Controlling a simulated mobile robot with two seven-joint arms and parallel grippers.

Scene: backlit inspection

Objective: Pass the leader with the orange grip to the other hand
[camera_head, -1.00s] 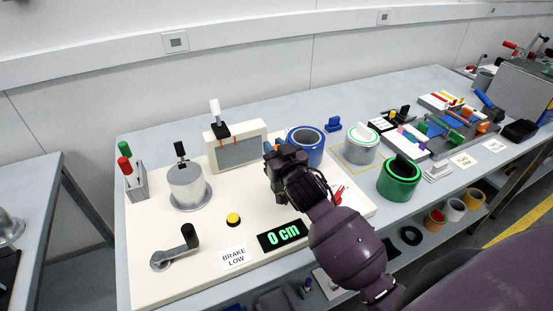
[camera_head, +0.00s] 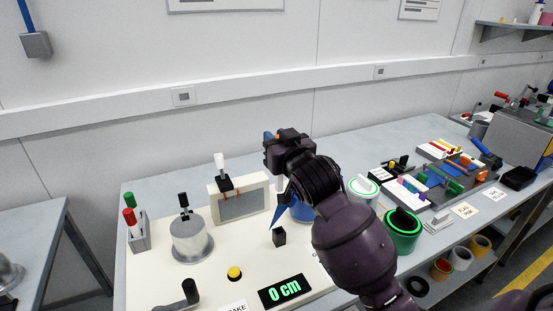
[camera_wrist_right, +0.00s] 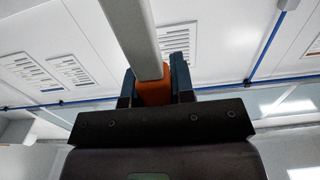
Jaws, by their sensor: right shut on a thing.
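My right gripper (camera_head: 274,142) is raised above the white board, in front of the wall. In the right wrist view its two blue-lined fingers (camera_wrist_right: 155,75) are shut on the orange grip (camera_wrist_right: 155,92) of the leader. A flat pale grey bar (camera_wrist_right: 128,30) runs from the grip toward the top of that view. In the head view only a speck of orange shows at the fingers, and most of the leader is hidden. My left gripper is in neither view.
The white board (camera_head: 150,275) carries a metal cylinder (camera_head: 190,240), a framed screen (camera_head: 240,197), a yellow button (camera_head: 234,273), a display reading 0 cm (camera_head: 285,291) and a small black block (camera_head: 279,237). A blue pointed piece (camera_head: 279,214) shows under my gripper. Green-ringed spools (camera_head: 403,232) stand right.

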